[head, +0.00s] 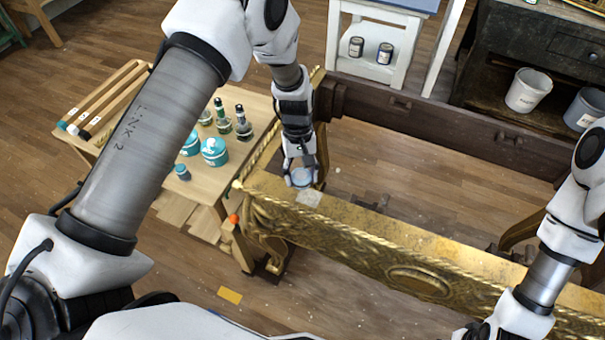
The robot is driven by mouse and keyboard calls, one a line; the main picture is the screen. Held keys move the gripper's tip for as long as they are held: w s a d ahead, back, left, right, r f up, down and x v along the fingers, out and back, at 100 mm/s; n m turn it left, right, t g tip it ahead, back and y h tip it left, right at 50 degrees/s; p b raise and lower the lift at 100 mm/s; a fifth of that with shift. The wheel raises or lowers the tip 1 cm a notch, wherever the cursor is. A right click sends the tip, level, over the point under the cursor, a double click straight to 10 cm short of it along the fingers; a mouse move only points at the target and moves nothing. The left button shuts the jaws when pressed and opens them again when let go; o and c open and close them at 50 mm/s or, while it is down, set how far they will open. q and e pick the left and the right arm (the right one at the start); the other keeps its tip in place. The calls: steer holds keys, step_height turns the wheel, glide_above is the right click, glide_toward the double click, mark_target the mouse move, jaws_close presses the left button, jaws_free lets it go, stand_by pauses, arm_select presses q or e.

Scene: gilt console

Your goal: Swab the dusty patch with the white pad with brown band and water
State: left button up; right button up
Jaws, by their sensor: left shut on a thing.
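My left gripper (302,173) is over the left end of the gilt console (400,245). It points down and is shut on a pale, bluish-white round thing, which I take for the white pad (301,178). The fingers partly cover it and I cannot make out a brown band. The dusty patch (310,198) is a pale greyish square on the console top, just in front of the pad. I cannot tell whether the pad touches the console. No water can be made out for certain. My right arm reaches down at the right; its gripper is out of the picture.
A wooden side table (255,105) left of the console holds teal jars (214,152), several dark-capped bottles (243,124) and long-handled tools (105,98). A dark beam (430,110) runs behind the console. Pots (527,90) stand at the back right.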

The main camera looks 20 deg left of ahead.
arm_select(q)
steer(key=shift+r+p, duration=0.6)
steer(key=shift+r, duration=0.35)
steer(key=shift+w, duration=0.1)
stand_by(0.4)
steer(key=shift+w+d+f+n+t, duration=0.1)
steer(key=shift+w+d+n+t, duration=0.05)
steer(key=shift+n, duration=0.35)
steer(key=shift+w+d+f+n+t, duration=0.1)
steer(key=shift+d+n+t, duration=0.05)
steer(key=shift+n, duration=0.35)
steer(key=n, duration=0.1)
steer(key=d+r+n+p, duration=0.1)
steer(key=n+t+h+p, duration=0.1)
steer(key=n, duration=0.1)
steer(key=shift+d+r, duration=0.15)
steer(key=shift+d, duration=0.1)
steer(key=n, duration=0.1)
steer(key=f+n, duration=0.1)
steer(key=n, duration=0.1)
steer(key=shift+s+d+h, duration=0.3)
steer(key=shift+s+d, duration=0.1)
steer(key=shift+s+r+t, duration=0.1)
steer(key=shift+t, duration=0.2)
